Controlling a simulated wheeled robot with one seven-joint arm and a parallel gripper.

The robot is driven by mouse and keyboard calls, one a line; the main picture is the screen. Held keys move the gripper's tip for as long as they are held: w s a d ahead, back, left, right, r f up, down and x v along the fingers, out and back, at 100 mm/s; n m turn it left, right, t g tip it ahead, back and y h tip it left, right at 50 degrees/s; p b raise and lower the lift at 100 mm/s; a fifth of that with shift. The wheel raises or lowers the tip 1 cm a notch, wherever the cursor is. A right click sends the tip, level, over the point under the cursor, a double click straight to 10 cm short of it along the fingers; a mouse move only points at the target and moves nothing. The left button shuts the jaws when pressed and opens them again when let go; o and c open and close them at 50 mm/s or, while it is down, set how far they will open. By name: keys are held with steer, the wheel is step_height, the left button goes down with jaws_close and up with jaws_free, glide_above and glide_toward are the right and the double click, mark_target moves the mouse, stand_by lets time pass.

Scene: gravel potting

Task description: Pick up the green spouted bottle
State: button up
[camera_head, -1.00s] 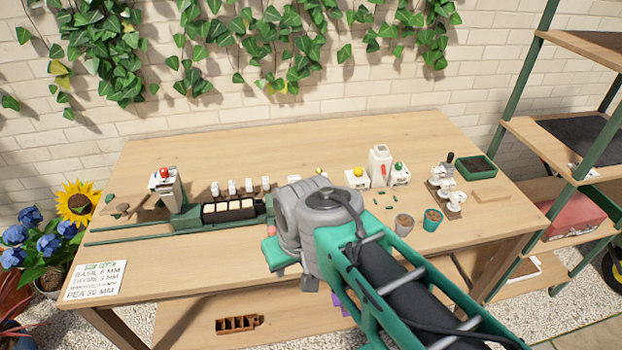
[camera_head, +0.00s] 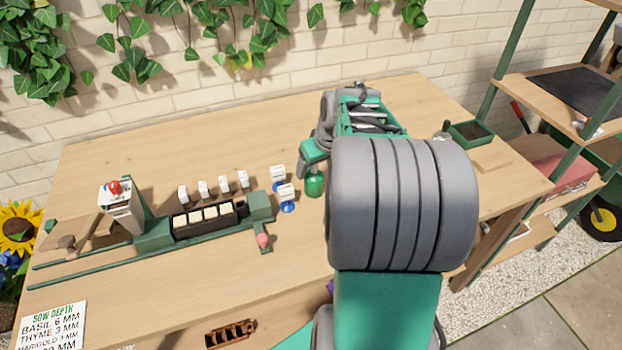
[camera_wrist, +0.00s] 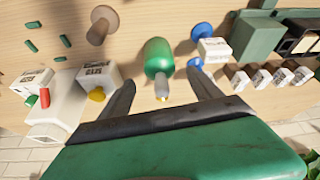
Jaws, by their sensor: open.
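The green spouted bottle (camera_wrist: 159,60) shows in the wrist view as a rounded green body with a pale nozzle at its lower end. It lies between the two fingers of my gripper (camera_wrist: 159,92), which are spread apart with a gap on each side of the bottle. In the head view the green bottle (camera_head: 314,183) stands on the table to the left of my arm, its top close to or overlapped by my wrist. My fingertips are hidden in the head view.
White labelled tags on blue bases (camera_head: 287,197) stand just left of the bottle. The green seed rig (camera_head: 155,236) is further left. White boxes with coloured knobs (camera_wrist: 98,82) sit across from it in the wrist view. A green tray (camera_head: 471,133) is at back right.

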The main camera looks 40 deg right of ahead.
mark_target(312, 172)
steer(key=x, duration=0.5)
steer(key=shift+w, duration=0.25)
steer(key=shift+c, duration=0.4)
jaws_close()
